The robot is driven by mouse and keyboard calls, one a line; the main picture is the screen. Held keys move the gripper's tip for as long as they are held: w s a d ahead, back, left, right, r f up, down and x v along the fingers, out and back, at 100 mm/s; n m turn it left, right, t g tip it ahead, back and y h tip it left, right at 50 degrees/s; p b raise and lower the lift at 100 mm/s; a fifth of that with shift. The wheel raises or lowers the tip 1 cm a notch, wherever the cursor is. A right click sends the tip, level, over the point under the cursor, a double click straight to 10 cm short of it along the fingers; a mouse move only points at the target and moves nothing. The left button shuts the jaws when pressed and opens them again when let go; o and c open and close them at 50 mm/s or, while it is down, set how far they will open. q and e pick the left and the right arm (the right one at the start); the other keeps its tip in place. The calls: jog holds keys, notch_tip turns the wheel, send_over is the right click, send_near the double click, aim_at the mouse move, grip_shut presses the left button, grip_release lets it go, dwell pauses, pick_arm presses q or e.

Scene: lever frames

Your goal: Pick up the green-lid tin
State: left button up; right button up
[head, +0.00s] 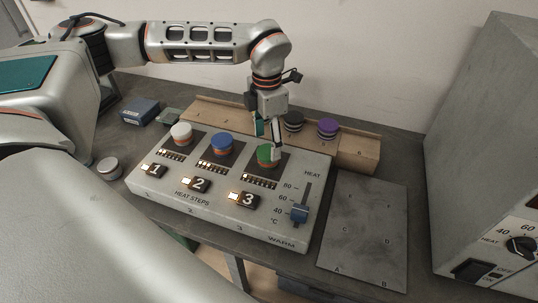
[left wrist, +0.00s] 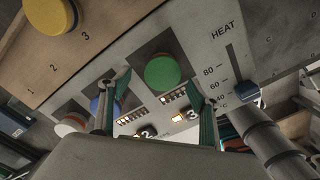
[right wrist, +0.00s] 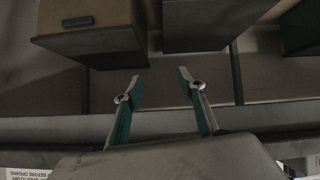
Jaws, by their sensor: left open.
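The green-lid tin (head: 265,157) stands in the third well of the grey heat-step warmer (head: 178,212), above the number 3 tile. In the left wrist view its round green lid (left wrist: 162,73) shows between and beyond my fingers. My left gripper (head: 268,142) is open and empty, pointing down over the tin's far side; one finger overlaps the lid in the head view. I cannot tell the exact gap to the tin. My right gripper (right wrist: 160,75) is open and empty in its own wrist view, away from the warmer.
White-lid (head: 181,132) and blue-lid (head: 222,143) tins stand beside it. Black (head: 293,121) and purple (head: 327,128) tins stand on the wooden rack (head: 358,157) behind; a yellow lid (left wrist: 50,14) also shows there. A slider (head: 299,213) sits right. The lettered plate (head: 362,230) is bare.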

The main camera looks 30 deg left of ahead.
aim_at(268, 157)
pick_arm(q)
jog(key=shift+w+d+f, duration=0.1)
jog(key=shift+d+f, duration=0.1)
jog(key=shift+f, duration=0.95)
jog(key=shift+d+f, duration=0.15)
jog(key=shift+f, duration=0.95)
jog(key=c, duration=1.4)
jog(key=shift+r, duration=0.15)
